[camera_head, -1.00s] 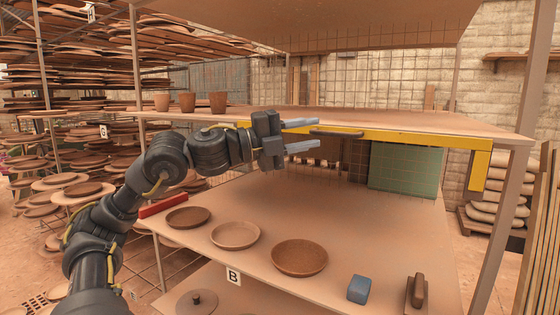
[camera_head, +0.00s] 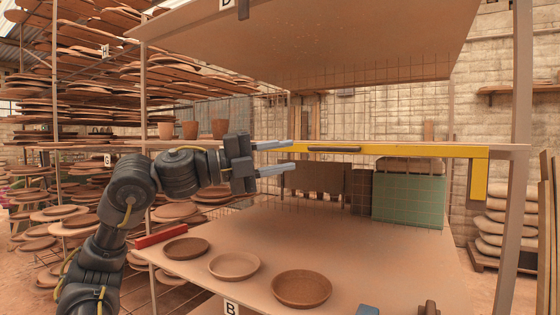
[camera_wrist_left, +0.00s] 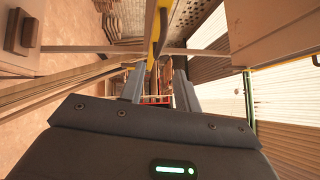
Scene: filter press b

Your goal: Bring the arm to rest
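My left arm (camera_head: 130,195) comes in from the left, bent at the elbow, with the forearm roughly level. My left gripper (camera_head: 290,156) points right in front of the shelf rack, its two grey fingers apart with nothing between them. The upper finger is close to the left part of a yellow bar (camera_head: 420,151) in the picture; whether they touch I cannot tell. In the left wrist view the parted fingers (camera_wrist_left: 158,88) show, with the yellow bar (camera_wrist_left: 158,30) beyond them. My right gripper is in neither view.
A green box (camera_head: 408,200) stands at the back. An upper board (camera_head: 330,45) hangs overhead.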

